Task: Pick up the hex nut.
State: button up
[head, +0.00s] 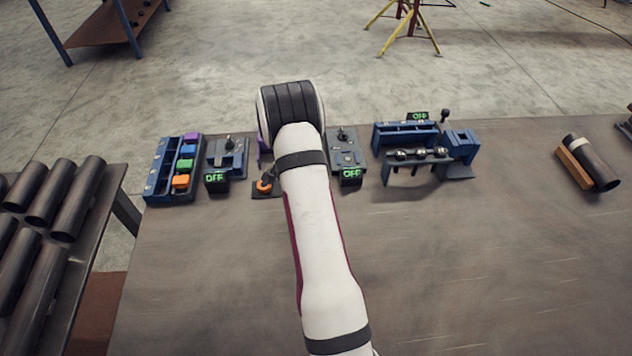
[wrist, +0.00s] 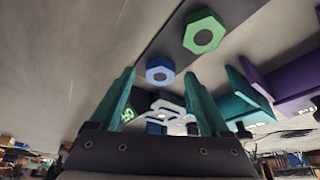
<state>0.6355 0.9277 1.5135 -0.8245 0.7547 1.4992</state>
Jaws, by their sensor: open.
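Two hex nuts show in the wrist view: a green one (wrist: 203,32) near the top and a blue one (wrist: 160,63) below it. Both lie on a dark strip and have dark round centres. My gripper (wrist: 160,76) has two teal fingers, spread apart with nothing held between them. The blue nut appears between and beyond the fingertips; the green one is up and to the right. In the head view my arm hides the fingers. An orange ring-like piece (head: 264,186), perhaps another nut, sits on a small dark plate beside my arm.
A blue rack (head: 158,170) holds coloured blocks at left. Fixtures with "OFF" displays (head: 216,178) stand on both sides of my arm. A larger blue fixture (head: 460,146) is to the right, then a dark pipe (head: 592,165). The table's right front is clear.

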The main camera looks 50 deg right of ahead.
jog(key=shift+d+f, duration=0.1)
jog(key=shift+f, duration=0.2)
grip_shut()
jog(key=shift+r, duration=0.1)
notch_tip(320, 180, up, 4)
jog(key=shift+r, duration=0.1)
jog(key=s+d+r, duration=0.2)
jog(key=s+r, duration=0.7)
jog(key=s, duration=0.2)
jog(key=shift+s+d+r, duration=0.2)
jog(key=shift+d+r, duration=0.15)
jog(key=shift+r, duration=0.05)
